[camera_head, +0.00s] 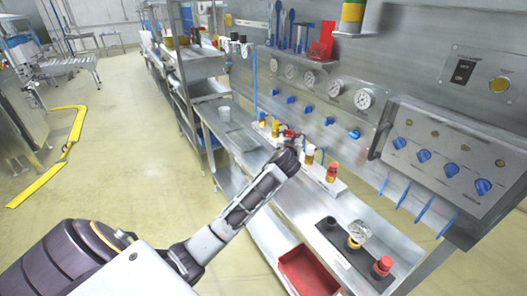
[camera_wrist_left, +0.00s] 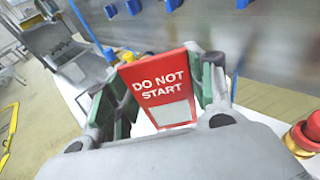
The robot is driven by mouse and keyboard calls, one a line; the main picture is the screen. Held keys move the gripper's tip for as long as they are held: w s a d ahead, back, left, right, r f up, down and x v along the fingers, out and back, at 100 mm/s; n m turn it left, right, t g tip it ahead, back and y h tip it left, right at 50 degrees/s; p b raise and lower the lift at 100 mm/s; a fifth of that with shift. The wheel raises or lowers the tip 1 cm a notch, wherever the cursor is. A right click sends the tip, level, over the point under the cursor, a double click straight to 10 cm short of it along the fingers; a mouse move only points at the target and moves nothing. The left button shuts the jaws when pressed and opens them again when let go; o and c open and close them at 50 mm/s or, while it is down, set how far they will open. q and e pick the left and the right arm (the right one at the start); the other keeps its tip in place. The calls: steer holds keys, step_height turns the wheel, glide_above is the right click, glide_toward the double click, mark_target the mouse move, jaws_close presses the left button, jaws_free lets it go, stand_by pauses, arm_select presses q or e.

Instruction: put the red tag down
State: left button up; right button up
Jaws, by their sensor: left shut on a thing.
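The red tag (camera_wrist_left: 160,88) reads "DO NOT START" and has a pale blank panel in its lower part. My left gripper (camera_wrist_left: 158,95) is shut on it, with a green-padded finger at each side. In the head view my left arm reaches up to the bench, and my left gripper (camera_head: 295,138) is small there, above the steel worktop near the panel wall. Only a bit of red shows at its tip. I cannot tell whether the tag touches anything. My right gripper is not in view.
A white rack with red and yellow capped parts (camera_head: 331,172) stands right of the gripper. A black strip with a gauge (camera_head: 359,233) and a red bin (camera_head: 308,272) are nearer. Blue valve knobs (camera_head: 329,121) stick out from the wall.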

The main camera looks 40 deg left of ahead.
arm_select(q)
steer(key=shift+f, duration=0.15)
steer(key=shift+f+b, duration=0.3)
steer(key=shift+f, duration=2.7)
steer(key=shift+f, duration=1.85)
steer(key=shift+f, duration=0.15)
steer(key=o, duration=0.9)
steer(key=shift+r+v, duration=0.1)
steer(key=shift+v, duration=2.9)
steer(key=shift+r+v, duration=0.15)
steer(key=shift+v, duration=2.9)
